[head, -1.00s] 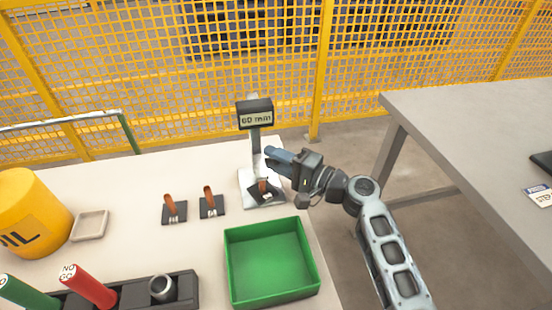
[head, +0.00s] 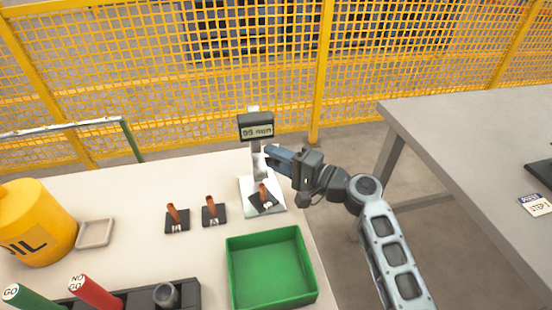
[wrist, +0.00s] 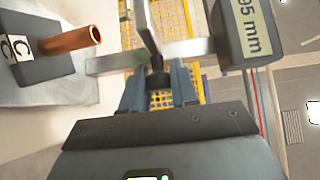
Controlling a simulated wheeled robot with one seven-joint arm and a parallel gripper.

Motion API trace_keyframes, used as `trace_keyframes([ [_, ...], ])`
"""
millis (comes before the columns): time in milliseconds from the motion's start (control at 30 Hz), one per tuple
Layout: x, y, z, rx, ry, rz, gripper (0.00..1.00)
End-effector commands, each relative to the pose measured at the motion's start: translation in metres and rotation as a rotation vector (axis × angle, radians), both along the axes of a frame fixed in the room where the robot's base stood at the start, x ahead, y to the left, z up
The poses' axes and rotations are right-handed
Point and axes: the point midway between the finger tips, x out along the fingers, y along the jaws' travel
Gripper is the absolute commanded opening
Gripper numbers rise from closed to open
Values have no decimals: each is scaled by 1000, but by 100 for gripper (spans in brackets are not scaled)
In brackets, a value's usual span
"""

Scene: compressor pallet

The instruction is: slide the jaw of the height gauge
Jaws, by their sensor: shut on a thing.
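The height gauge stands at the back right of the table; its display (head: 256,126) reads 95 mm, as it does in the wrist view (wrist: 248,32). A part with a copper tube (head: 263,192) on a dark block stands on the gauge's pale base (head: 247,187). The part, marked C, shows in the wrist view (wrist: 70,42). The silver jaw (wrist: 105,64) reaches over beside the copper tube. My gripper (head: 268,153) comes in from the right, its blue fingers (wrist: 158,82) shut on a small dark knob (wrist: 158,77) at the jaw. The fingers partly hide the jaw in the head view.
Two more copper-tube parts (head: 174,220) (head: 213,212) stand left of the gauge. A green bin (head: 273,295) is in front. A yellow oil can (head: 35,220), a small tray (head: 95,233) and a gauge rack (head: 188,294) are left. Yellow mesh fencing (head: 200,105) stands behind.

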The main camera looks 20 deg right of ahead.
Motion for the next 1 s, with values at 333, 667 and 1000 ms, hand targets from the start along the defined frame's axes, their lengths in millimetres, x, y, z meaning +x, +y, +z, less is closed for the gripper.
trace_keyframes([
  [333, 1, 0, 4, 2, -8, 0, 52],
  [667, -4, -3, 2, 2, -5, -1, 53],
  [1000, -47, -32, 2, 2, -6, -2, 53],
])
